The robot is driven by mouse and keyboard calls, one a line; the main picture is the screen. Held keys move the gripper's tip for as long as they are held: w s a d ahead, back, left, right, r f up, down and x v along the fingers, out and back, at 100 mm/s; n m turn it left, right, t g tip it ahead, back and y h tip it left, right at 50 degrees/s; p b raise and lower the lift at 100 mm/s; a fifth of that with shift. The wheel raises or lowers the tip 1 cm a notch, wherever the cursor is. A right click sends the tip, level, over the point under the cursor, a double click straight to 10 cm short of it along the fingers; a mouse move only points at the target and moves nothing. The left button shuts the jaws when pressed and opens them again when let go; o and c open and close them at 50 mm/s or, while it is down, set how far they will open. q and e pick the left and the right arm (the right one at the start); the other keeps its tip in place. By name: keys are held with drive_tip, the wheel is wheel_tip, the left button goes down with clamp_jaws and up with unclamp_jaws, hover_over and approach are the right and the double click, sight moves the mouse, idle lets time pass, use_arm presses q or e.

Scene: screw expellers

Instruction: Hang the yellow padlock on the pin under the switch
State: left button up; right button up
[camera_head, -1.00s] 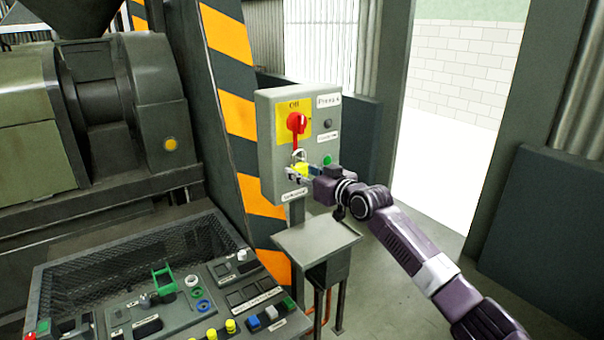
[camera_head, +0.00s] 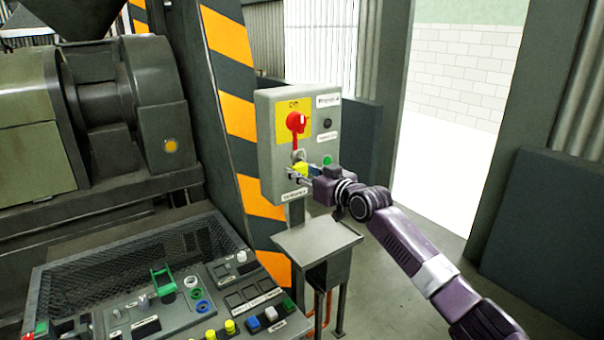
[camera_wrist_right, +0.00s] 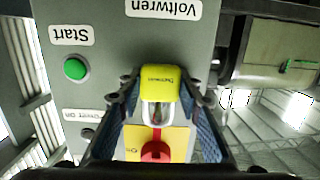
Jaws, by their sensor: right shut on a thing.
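The yellow padlock (camera_head: 300,168) is in my right gripper (camera_head: 299,175), just under the red switch (camera_head: 296,124) on the front of the grey box. In the right wrist view, which is upside down, the yellow padlock body (camera_wrist_right: 158,84) sits between the two fingers of my right gripper (camera_wrist_right: 160,88). Its silver shackle (camera_wrist_right: 158,114) points towards the red switch (camera_wrist_right: 156,150) on its yellow plate. The red handle of the switch hangs down to the shackle. The pin is hidden, so I cannot tell whether the shackle is around it. My left gripper is not in view.
The grey switch box (camera_head: 265,130) carries a green button (camera_head: 327,159) and a black knob (camera_head: 327,123). A small grey shelf (camera_head: 315,238) stands below it. A control desk (camera_head: 120,262) is at the lower left, and a striped post (camera_head: 232,105) is behind the box.

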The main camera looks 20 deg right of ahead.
drive_tip(key=shift+a+f, duration=0.1)
drive_tip(key=shift+f, duration=0.35)
drive_tip(key=o, duration=0.9)
drive_tip(key=shift+f, duration=0.15)
drive_tip(key=shift+c, duration=0.2)
drive_tip(key=shift+o, duration=1.4)
drive_tip(key=shift+f, duration=0.1)
drive_tip(key=shift+w+a+f, duration=0.1)
drive_tip(key=shift+w, duration=0.15)
drive_tip(key=o, duration=0.6)
drive_tip(key=shift+w, duration=0.1)
